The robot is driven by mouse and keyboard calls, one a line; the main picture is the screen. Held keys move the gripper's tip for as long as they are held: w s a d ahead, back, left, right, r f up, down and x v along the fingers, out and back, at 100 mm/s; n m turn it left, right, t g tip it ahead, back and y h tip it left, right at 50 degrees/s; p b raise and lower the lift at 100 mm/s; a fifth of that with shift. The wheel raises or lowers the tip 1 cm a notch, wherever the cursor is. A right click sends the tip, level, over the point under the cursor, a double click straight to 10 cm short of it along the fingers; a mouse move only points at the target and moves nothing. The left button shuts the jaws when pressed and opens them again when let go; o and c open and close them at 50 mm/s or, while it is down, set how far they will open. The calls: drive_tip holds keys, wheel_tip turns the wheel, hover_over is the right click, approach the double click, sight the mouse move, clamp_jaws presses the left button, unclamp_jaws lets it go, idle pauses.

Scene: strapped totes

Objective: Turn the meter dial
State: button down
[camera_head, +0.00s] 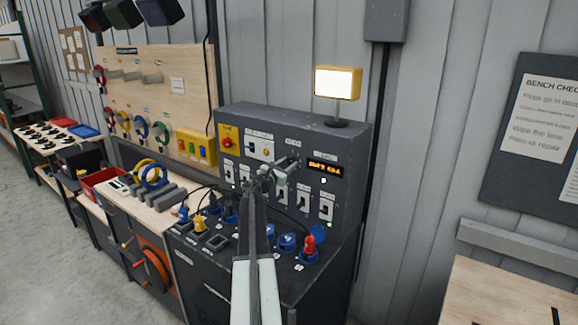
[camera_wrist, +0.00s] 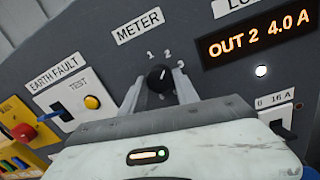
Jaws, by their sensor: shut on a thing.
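The meter dial (camera_wrist: 159,79) is a round black knob on the grey panel, under a METER label, with the numbers 1, 2 and 3 above it. Its small white mark points up, roughly toward 2. My gripper (camera_wrist: 160,88) is shut on the dial, one finger at each side. In the head view my gripper (camera_head: 272,178) reaches the upright face of the panel (camera_head: 345,140) and hides the dial. The orange display (camera_wrist: 258,37) to the right reads OUT 2 4.0 A.
Left of the dial are an earth fault unit with a blue lever and a yellow test button (camera_wrist: 92,102), and a red knob (camera_wrist: 24,132). White switches (camera_head: 327,208) line the panel below. A lit lamp (camera_head: 337,82) stands on top. Plugs, one red (camera_head: 309,246), stand on the lower deck.

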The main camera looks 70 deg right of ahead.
drive_tip(key=m, duration=0.5)
drive_tip(key=shift+f, duration=0.1)
drive_tip(key=m+g, duration=0.1)
drive_tip(key=m, duration=0.4)
drive_tip(key=shift+b, duration=0.3)
drive_tip(key=m, duration=0.5)
drive_tip(key=shift+g, duration=0.3)
drive_tip(key=m, duration=0.3)
drive_tip(key=shift+m+y, duration=0.3)
drive_tip(key=shift+m, duration=0.1)
drive_tip(key=m, duration=0.3)
drive_tip(key=shift+m+g+p, duration=0.3)
drive_tip(key=shift+m+p, duration=0.1)
drive_tip(key=m, duration=0.3)
drive_tip(key=shift+m+p, duration=0.3)
drive_tip(key=shift+m, duration=0.1)
drive_tip(key=m+p, duration=0.1)
drive_tip(key=m, duration=0.5)
drive_tip(key=shift+w+y, duration=0.1)
drive_tip(key=shift+y, duration=0.3)
